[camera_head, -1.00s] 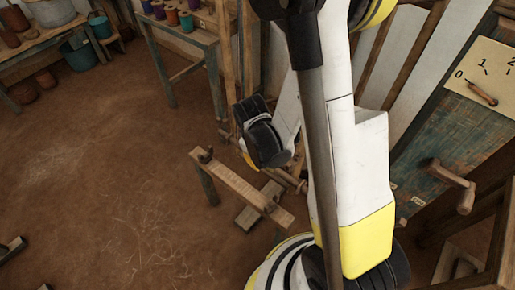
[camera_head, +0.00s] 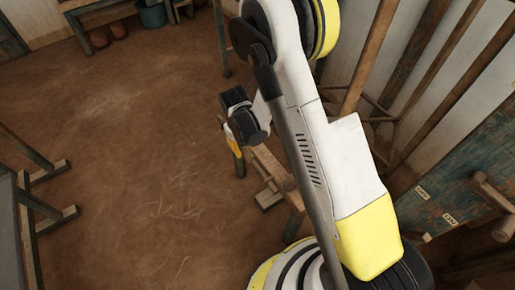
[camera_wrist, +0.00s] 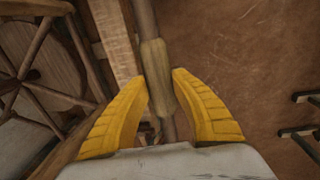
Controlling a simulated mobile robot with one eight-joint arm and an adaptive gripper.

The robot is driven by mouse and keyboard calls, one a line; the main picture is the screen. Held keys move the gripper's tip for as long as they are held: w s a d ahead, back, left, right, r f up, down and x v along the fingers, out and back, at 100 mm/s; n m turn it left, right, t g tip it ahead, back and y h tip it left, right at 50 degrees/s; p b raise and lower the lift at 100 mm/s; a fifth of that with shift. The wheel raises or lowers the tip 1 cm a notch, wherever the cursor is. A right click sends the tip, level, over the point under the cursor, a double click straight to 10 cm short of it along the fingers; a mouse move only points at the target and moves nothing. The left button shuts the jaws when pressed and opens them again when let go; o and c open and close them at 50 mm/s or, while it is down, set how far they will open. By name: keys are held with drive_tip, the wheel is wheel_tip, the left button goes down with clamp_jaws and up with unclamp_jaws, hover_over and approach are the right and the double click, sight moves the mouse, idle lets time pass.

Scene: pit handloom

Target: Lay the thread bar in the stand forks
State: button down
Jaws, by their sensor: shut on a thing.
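The thread bar (camera_wrist: 158,72) is a round rod with a thicker tan middle. It runs up the wrist view between the yellow fingers of my gripper (camera_wrist: 160,92), which are shut on that thicker part. In the head view my gripper (camera_head: 236,148) is over the far-left part of the low wooden stand (camera_head: 270,165), partly hiding it. In the wrist view the stand's pale beam (camera_wrist: 113,38) lies just left of the bar, roughly alongside it. I cannot tell whether the bar touches the stand. The forks are not clear in either view.
A blue-green panel with a wooden handle (camera_head: 494,192) stands at the right. Wooden poles (camera_head: 370,60) lean behind my arm. A dark frame (camera_head: 35,215) stands at the left. A spoked wooden wheel (camera_wrist: 30,75) shows in the wrist view. The floor between is clear.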

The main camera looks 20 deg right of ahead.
drive_tip(key=shift+w+d, duration=1.4)
drive_tip(key=shift+d, duration=2.75)
drive_tip(key=shift+d+f, duration=0.1)
drive_tip(key=shift+f, duration=2.65)
drive_tip(key=c, duration=1.1)
unclamp_jaws()
